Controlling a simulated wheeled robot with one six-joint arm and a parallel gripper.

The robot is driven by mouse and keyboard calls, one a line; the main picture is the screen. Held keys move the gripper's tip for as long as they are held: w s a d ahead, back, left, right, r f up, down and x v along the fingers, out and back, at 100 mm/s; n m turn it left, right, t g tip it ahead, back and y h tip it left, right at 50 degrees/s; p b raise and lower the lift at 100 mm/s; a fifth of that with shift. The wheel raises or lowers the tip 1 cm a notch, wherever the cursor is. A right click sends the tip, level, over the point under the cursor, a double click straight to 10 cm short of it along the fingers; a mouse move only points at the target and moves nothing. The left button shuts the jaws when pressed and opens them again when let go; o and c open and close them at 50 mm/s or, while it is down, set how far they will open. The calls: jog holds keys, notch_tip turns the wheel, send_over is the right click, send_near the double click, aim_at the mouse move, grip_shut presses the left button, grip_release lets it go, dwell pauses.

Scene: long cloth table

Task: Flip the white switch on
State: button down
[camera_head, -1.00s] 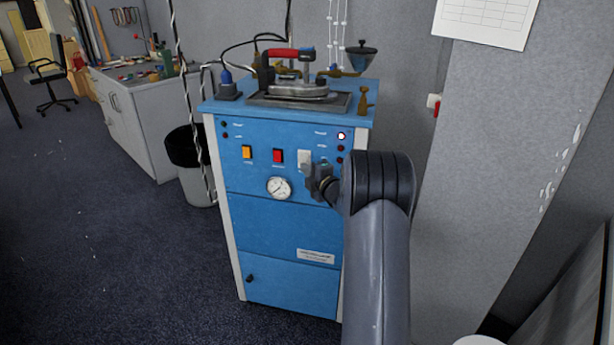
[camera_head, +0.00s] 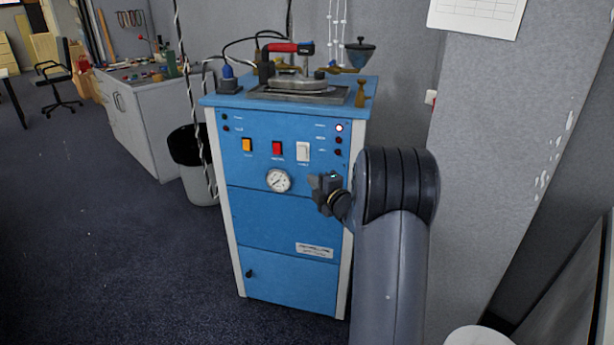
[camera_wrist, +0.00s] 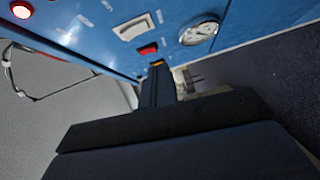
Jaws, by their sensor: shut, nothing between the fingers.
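The white switch (camera_head: 303,151) is a rocker on the front panel of the blue machine (camera_head: 290,225), to the right of a red switch (camera_head: 277,148). In the wrist view the white switch (camera_wrist: 134,27) also shows, and its face is clear of my fingers. I cannot tell surely which way it is tipped. A lamp (camera_head: 339,128) at the panel's upper right glows red. My gripper (camera_head: 322,188) is shut and empty, below and right of the switch and apart from it. In the wrist view my gripper's fingers (camera_wrist: 157,74) point toward the panel.
An orange switch (camera_head: 247,145) and a round gauge (camera_head: 278,181) share the panel. An iron (camera_head: 298,80) rests on top of the machine. A grey wall (camera_head: 480,130) stands close on the right.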

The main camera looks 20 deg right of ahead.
jog(key=s, duration=0.3)
jog(key=shift+s+d+f, duration=0.15)
jog(key=shift+s+f, duration=0.05)
jog(key=shift+s, duration=0.05)
dwell(0.4)
